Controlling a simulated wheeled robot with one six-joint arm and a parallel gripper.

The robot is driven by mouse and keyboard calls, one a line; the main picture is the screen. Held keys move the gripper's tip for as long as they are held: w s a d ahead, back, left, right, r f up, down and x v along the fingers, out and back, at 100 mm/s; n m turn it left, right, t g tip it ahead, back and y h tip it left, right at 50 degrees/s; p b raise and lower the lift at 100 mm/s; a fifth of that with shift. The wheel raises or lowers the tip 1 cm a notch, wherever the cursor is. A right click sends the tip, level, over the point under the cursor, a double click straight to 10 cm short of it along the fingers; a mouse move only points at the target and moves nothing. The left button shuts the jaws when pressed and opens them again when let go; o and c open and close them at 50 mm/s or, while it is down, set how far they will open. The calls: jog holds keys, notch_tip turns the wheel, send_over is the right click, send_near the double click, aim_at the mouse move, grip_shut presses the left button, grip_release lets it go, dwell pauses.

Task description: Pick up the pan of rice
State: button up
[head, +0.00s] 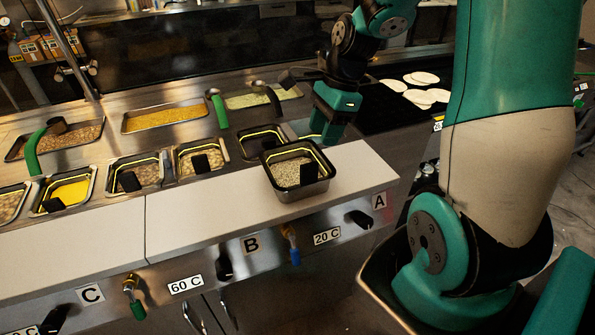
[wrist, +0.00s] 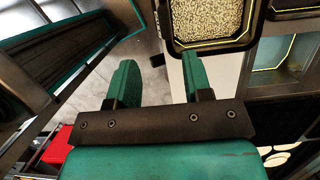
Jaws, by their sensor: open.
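The pan of rice (head: 303,192) is a dark-rimmed metal pan of pale grain with a dark tab or handle inside. It sits on the white counter near its right end. In the wrist view the pan (wrist: 212,47) shows at the top, cut off by the frame edge, just beyond the right finger. My gripper (head: 330,128) is above and behind the pan, to its right, with the fingertips partly unclear in the head view. In the wrist view my gripper (wrist: 158,72) has its two teal fingers apart with nothing between them.
Several pans of food sit in the steel counter, with a yellow one (head: 165,118) at the back. Ladles with green handles (head: 219,112) rest there. An empty well (head: 262,142) lies behind the pan. A dark griddle with tortillas (head: 421,78) is at the right. The white counter left of the pan is clear.

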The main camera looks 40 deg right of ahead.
aim_at(310, 163)
jog(key=x, duration=0.6)
jog(key=shift+a+f, duration=0.1)
jog(key=shift+f, duration=0.15)
jog(key=shift+w+p+x, duration=0.2)
jog(key=shift+p+x, duration=0.3)
jog(key=shift+x, duration=0.8)
jog(key=shift+w+p+x, duration=0.15)
jog(key=shift+p+x, duration=0.3)
jog(key=shift+x, duration=0.85)
jog(key=shift+c, duration=0.4)
grip_shut()
